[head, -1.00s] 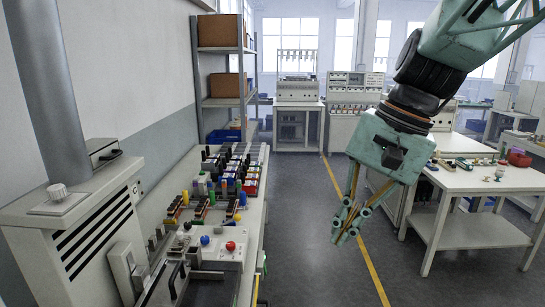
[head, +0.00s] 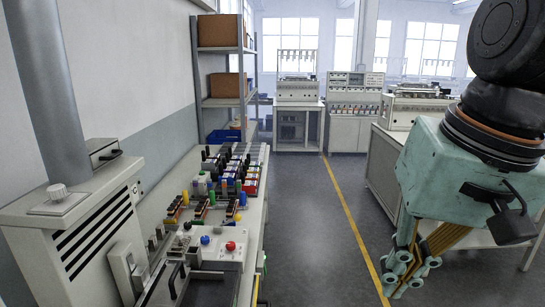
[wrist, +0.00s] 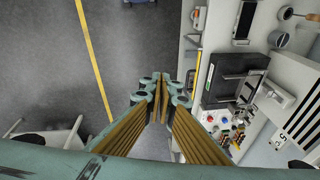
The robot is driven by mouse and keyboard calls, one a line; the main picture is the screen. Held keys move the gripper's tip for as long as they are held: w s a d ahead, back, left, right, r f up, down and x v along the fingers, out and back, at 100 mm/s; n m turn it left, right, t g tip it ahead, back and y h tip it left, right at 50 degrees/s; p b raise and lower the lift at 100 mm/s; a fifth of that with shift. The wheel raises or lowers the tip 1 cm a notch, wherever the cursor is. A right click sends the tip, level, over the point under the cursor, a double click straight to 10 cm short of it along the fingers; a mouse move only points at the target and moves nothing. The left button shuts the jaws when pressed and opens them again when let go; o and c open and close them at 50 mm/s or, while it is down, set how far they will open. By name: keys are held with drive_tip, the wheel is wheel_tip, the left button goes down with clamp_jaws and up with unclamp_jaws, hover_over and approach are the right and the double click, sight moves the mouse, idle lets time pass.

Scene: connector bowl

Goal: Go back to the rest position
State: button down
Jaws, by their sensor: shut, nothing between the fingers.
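My gripper (head: 402,277) hangs at the lower right in the head view, its teal body above and its fingers pointing down. It is over the floor, to the right of the yellow line and apart from every surface. In the wrist view the fingertips (wrist: 158,88) meet close together, with nothing between them. The upper part of my arm runs out of the head view at the top right.
A long bench (head: 256,212) with several coloured connectors and blocks stands on the left. A white table (head: 530,245) on the right is largely hidden behind my gripper. A shelf unit (head: 222,100) and instrument cabinets (head: 350,130) stand at the back. The aisle floor (head: 310,230) is clear.

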drive_tip(key=s+d+n+t+h, duration=0.1)
drive_tip(key=s+d+n, duration=0.1)
drive_tip(key=s, duration=0.5)
drive_tip(key=shift+s+d+f, duration=0.35)
drive_tip(key=shift+d+f, duration=0.1)
drive_tip(key=shift+d, duration=0.05)
idle(1.0)
